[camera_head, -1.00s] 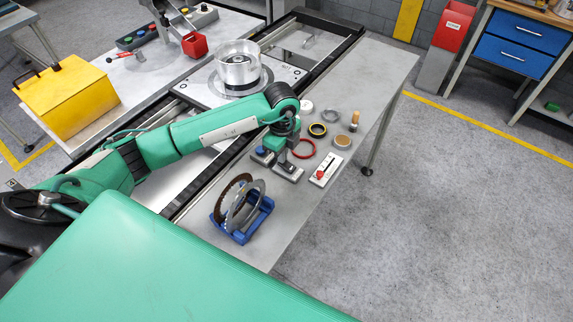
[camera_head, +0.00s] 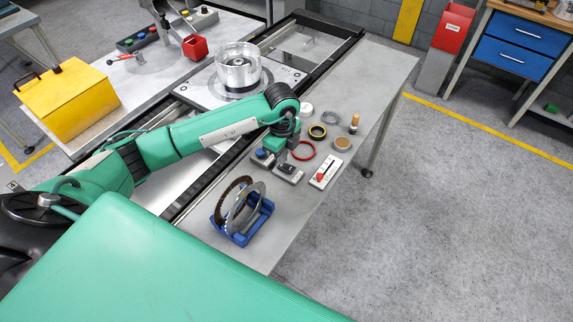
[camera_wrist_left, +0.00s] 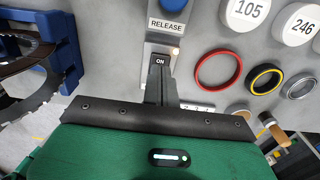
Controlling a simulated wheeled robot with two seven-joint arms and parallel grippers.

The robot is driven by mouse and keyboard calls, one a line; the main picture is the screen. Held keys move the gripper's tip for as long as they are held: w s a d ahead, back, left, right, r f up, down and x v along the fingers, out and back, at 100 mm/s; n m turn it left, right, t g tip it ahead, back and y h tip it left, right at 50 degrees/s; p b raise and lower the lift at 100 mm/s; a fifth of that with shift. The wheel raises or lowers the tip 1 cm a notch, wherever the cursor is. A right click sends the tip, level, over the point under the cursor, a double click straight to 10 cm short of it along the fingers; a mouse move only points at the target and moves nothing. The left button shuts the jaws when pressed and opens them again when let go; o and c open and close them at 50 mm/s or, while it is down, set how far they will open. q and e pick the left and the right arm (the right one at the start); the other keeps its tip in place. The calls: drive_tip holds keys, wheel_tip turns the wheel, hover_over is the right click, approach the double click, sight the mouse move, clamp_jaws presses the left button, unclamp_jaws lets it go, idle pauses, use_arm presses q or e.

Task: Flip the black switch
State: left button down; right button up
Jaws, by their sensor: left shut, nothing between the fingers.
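The black switch (camera_wrist_left: 160,63) is a rocker marked ON, set in a grey box under a RELEASE label in the left wrist view. A small light glows beside it. In the head view the switch (camera_head: 287,168) sits on its grey box near the table's front edge. My left gripper (camera_wrist_left: 161,88) is shut and empty, its fingertips close to the near end of the switch; I cannot tell whether they touch it. In the head view the left gripper (camera_head: 278,146) points down beside the switch box, its fingertips mostly hidden. My right gripper is not in view.
A blue button box (camera_head: 262,157) stands left of the switch and a red-handled slider (camera_head: 324,173) right. A red ring (camera_head: 303,150) and several small rings lie behind. A blue rack (camera_head: 240,232) with discs stands in front. The table's far right end is clear.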

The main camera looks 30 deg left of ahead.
sight(282, 166)
use_arm(q)
wheel_tip(282, 166, up, 5)
drive_tip(key=p, duration=0.3)
drive_tip(key=shift+r, duration=0.2)
idle(0.4)
